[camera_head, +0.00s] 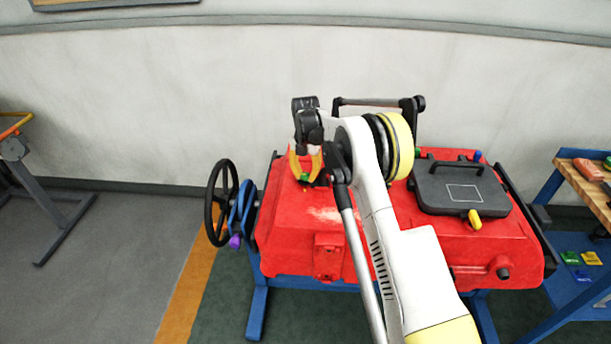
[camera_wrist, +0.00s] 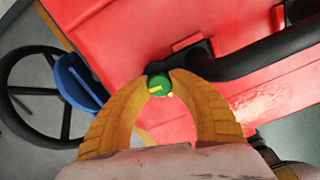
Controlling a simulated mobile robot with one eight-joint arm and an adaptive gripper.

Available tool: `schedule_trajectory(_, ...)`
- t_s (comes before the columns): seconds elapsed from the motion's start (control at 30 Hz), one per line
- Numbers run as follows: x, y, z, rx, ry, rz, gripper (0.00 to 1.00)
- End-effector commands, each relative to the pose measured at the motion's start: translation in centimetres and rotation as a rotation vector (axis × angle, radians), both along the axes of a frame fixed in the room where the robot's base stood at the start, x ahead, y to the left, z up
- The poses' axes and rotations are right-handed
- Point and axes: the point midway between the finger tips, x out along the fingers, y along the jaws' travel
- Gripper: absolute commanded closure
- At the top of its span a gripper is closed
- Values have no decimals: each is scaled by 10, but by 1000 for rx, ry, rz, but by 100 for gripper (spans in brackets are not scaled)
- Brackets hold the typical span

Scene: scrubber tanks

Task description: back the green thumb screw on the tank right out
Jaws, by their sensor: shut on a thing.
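The green thumb screw (camera_wrist: 158,85) shows between my fingertips in the wrist view, with a yellow mark on its head. In the head view the green thumb screw (camera_head: 304,177) shows low between the orange fingers, on the left part of the red tank (camera_head: 330,240). My gripper (camera_head: 305,172) points down at the tank top and is shut on the screw; the same gripper (camera_wrist: 160,80) shows from above in the wrist view. The fingers hide the screw's sides. I cannot tell how far its thread sits in the tank.
A black handwheel (camera_head: 221,202) and a blue lever (camera_head: 241,208) stand left of the tank. A dark lid (camera_head: 450,205) with a yellow latch (camera_head: 475,219) lies on its right. A black bar (camera_wrist: 270,50) runs close right of my fingers.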

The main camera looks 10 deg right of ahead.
Motion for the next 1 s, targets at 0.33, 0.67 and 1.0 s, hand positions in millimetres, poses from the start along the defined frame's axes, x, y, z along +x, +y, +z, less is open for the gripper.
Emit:
schedule_trajectory(0.33,-2,0,-2,1,4,43,100)
schedule_trajectory(0.67,-2,0,-2,0,5,42,59)
schedule_trajectory(1.0,-1,0,-1,0,1,34,50)
